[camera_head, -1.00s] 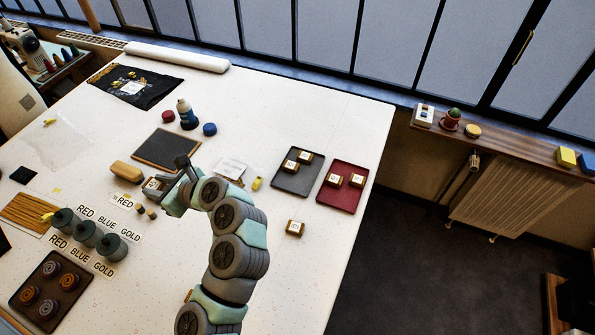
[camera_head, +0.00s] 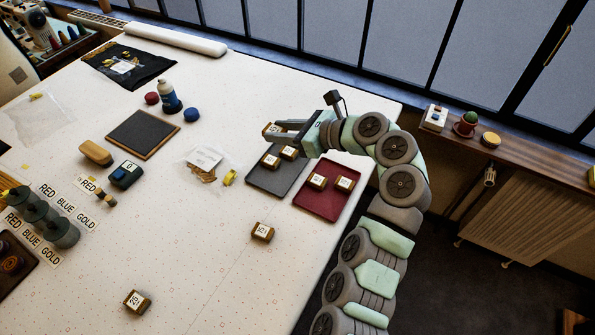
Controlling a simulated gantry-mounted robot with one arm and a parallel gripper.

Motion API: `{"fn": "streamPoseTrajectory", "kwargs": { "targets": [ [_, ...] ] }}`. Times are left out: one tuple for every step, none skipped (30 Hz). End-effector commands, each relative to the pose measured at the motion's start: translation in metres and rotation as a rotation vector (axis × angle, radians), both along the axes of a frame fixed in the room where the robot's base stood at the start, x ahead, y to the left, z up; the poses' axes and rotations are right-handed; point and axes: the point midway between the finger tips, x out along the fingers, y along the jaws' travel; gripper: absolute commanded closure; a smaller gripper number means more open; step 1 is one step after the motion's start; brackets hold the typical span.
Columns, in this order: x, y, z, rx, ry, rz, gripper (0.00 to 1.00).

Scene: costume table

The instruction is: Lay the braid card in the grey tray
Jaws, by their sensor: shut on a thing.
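My gripper (camera_head: 277,131) is shut on a small brown block-like card with a white label (camera_head: 268,128). I take this as the braid card; the fingers partly hide it. It is at the far end of the grey tray (camera_head: 270,184), and its height above the table is hard to tell. Two similar brown pieces with white labels, one at the left (camera_head: 269,162) and one at the right (camera_head: 289,153), lie in the far half of the grey tray. The near half of that tray is bare.
A red tray (camera_head: 318,205) with two labelled pieces sits right of the grey one. Loose labelled pieces lie nearer, one below the trays (camera_head: 262,232) and one at the front (camera_head: 137,301). A clear packet (camera_head: 204,158) and yellow item (camera_head: 229,178) lie left.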

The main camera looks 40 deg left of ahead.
Motion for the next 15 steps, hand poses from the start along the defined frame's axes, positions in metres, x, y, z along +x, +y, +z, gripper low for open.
{"fn": "streamPoseTrajectory", "kwargs": {
  "targets": [
    [-0.001, 0.001, -0.01, 0.001, 0.003, 0.002, 1.0],
    [-0.001, 0.001, -0.016, 0.001, 0.004, 0.003, 1.0],
    [-0.002, 0.001, -0.026, 0.001, 0.007, 0.003, 1.0],
    [-0.002, 0.001, -0.035, 0.0, 0.008, 0.002, 1.0],
    [-0.001, 0.001, -0.044, 0.0, 0.007, 0.001, 1.0],
    [-0.002, 0.001, -0.054, 0.0, 0.008, 0.002, 1.0],
    [-0.002, 0.001, -0.062, -0.001, 0.006, 0.003, 1.0],
    [-0.002, 0.001, -0.071, -0.001, 0.006, 0.003, 1.0],
    [-0.001, 0.0, -0.082, -0.002, 0.005, 0.001, 1.0],
    [-0.001, 0.0, -0.09, -0.002, 0.006, 0.001, 1.0],
    [-0.001, 0.001, -0.098, -0.001, 0.006, 0.001, 1.0],
    [-0.001, 0.001, -0.108, -0.001, 0.005, 0.001, 1.0],
    [-0.001, 0.001, -0.116, -0.002, 0.005, 0.0, 1.0],
    [-0.001, 0.0, -0.123, -0.002, 0.004, -0.001, 1.0],
    [-0.001, 0.0, -0.131, -0.002, 0.005, -0.001, 1.0]
  ]
}}
